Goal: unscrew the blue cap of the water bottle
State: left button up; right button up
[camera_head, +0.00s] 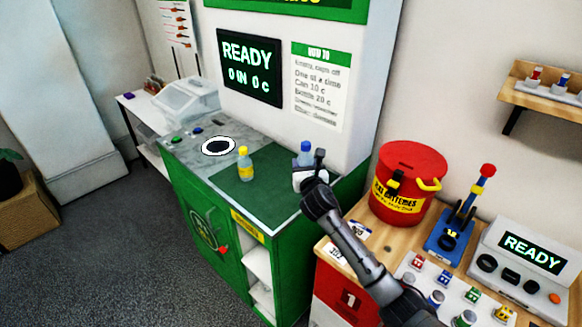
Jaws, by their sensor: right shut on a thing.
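The water bottle (305,157) stands upright on the green mat of the dropoff counter, near its right end. Its blue cap (305,145) is on top. My right gripper (307,170) is at the bottle, shut on its body below the cap. The gripper hides the lower part of the bottle, and the fingertips are too small to see clearly. My left gripper is not in view.
A yellow bottle (245,165) stands to the left on the green mat (262,192). A round intake hole (218,146) is further left. A red battery bin (407,180) and a wooden bench (352,254) with small items are at the right.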

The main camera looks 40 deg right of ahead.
jog(key=shift+s+d+r, duration=0.5)
jog(key=shift+s+d, duration=0.05)
jog(key=shift+s, duration=0.2)
jog(key=shift+o, duration=1.4)
jog(key=c, duration=0.6)
jog(key=shift+f, duration=0.1)
